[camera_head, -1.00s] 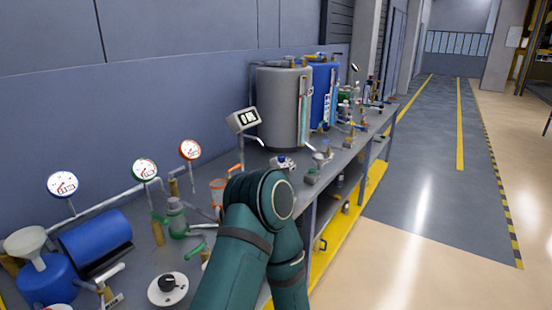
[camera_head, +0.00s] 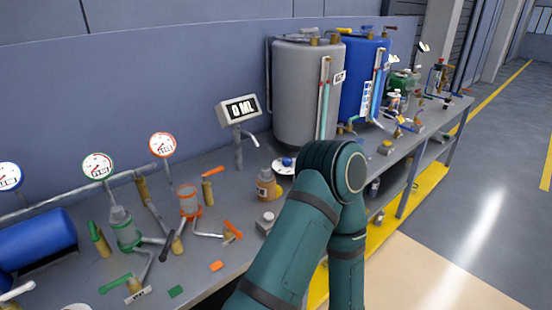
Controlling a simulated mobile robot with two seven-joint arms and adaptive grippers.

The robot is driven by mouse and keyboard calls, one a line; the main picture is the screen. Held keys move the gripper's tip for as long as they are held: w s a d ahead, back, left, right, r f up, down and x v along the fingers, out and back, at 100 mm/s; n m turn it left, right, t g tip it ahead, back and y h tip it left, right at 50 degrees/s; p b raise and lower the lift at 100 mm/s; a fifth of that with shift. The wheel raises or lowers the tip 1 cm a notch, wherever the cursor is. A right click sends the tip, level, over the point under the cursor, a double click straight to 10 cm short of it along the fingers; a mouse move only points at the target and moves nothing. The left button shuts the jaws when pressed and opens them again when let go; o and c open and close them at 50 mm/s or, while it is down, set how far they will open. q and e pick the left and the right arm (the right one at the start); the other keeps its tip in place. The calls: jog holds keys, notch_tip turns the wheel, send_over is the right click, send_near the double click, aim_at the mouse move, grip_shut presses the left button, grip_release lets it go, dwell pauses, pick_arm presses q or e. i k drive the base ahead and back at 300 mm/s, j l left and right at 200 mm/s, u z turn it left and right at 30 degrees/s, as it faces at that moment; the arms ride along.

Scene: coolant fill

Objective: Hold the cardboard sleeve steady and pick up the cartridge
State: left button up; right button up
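I cannot make out a cardboard sleeve or a cartridge for certain among the small items on the bench. One of my dark green arms is folded at a joint in the middle of the view and covers part of the bench edge. Neither of my grippers is in view.
The grey bench (camera_head: 215,262) runs along the wall. It carries a grey tank (camera_head: 300,95), a blue tank (camera_head: 362,80), a "0 ML" display (camera_head: 240,109), an orange-brown bottle (camera_head: 266,186), dial gauges (camera_head: 98,166) and valves. Floor is clear at right (camera_head: 470,220).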

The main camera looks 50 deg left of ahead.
aim_at(266, 175)
jog(key=i, duration=1.5)
jog(key=i+l+u, duration=0.2)
jog(key=i, duration=0.4)
jog(key=i+u, duration=0.25)
jog(key=i, duration=0.35)
jog(key=u, duration=1.6)
